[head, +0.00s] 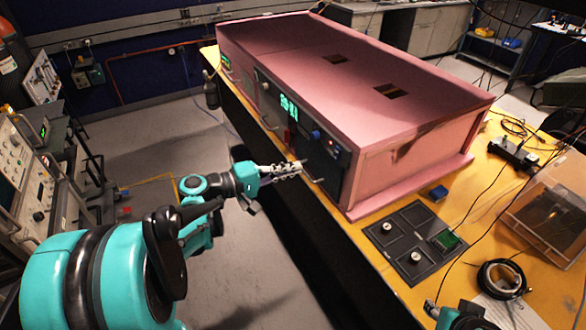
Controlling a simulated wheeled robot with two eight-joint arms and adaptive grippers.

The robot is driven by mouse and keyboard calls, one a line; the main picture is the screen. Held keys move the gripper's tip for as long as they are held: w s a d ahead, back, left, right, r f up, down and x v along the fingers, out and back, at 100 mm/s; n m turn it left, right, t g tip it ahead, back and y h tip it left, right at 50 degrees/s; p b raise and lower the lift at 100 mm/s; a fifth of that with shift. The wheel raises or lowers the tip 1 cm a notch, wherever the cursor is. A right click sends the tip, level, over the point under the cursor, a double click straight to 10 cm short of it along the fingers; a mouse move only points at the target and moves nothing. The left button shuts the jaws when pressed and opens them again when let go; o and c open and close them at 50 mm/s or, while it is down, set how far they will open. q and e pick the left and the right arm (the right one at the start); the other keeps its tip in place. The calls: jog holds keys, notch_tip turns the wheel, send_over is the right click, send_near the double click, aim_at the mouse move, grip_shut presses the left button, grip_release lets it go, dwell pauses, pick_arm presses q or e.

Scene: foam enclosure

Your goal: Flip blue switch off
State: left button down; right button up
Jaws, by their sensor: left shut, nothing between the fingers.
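The pink foam enclosure (400,150) stands on the yellow table with its dark front panel (318,165) facing left. A small blue part (316,135) sticks out near the panel's top edge; it looks like the blue switch, but its on or off position is too small to tell. My left gripper (298,168) is shut and empty, in front of the panel, below and a little left of the blue part. It appears apart from the blue part. A teal part of my right arm or gripper (460,316) shows at the bottom edge; its fingers cannot be made out clearly.
A dark tray (412,240), a coiled black cable (502,279) and a clear box (545,210) lie on the table.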

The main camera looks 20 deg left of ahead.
aim_at(335, 159)
pick_arm(q)
jog(key=b+x, duration=0.2)
jog(key=x, duration=0.9)
jog(key=shift+w+d+f+b, duration=0.25)
jog(key=shift+b, duration=0.1)
jog(key=shift+f, duration=0.1)
